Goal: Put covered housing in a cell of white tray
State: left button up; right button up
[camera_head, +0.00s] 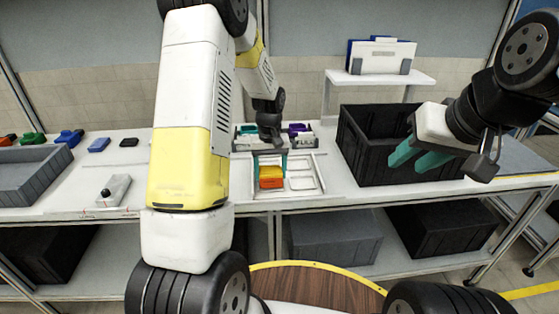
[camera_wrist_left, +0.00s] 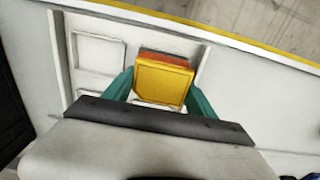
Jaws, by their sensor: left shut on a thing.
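The covered housing is an orange block with a yellow cover on top (camera_head: 271,176). In the left wrist view the covered housing (camera_wrist_left: 163,80) sits between the two teal fingers of my left gripper (camera_wrist_left: 160,98), which is shut on it. In the head view my left gripper (camera_head: 270,163) points down over the white tray (camera_head: 306,193), and the housing is at a left cell of it. I cannot tell whether the housing touches the cell floor. Other cells of the tray look empty. My right gripper (camera_head: 420,155) has its teal fingers apart and empty, by the black crate.
A black crate (camera_head: 354,143) stands right of the tray. A fixture with teal and purple parts (camera_head: 299,130) is behind the tray. A grey bin (camera_head: 30,180), small coloured parts and a lever box (camera_head: 112,191) lie left. A shelf (camera_head: 380,78) holds a binder-like box.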

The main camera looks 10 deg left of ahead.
pick_arm(q)
jog(key=shift+f, duration=0.75)
dwell(0.6)
jog(key=o, duration=1.5)
jog(key=shift+r, duration=3.9)
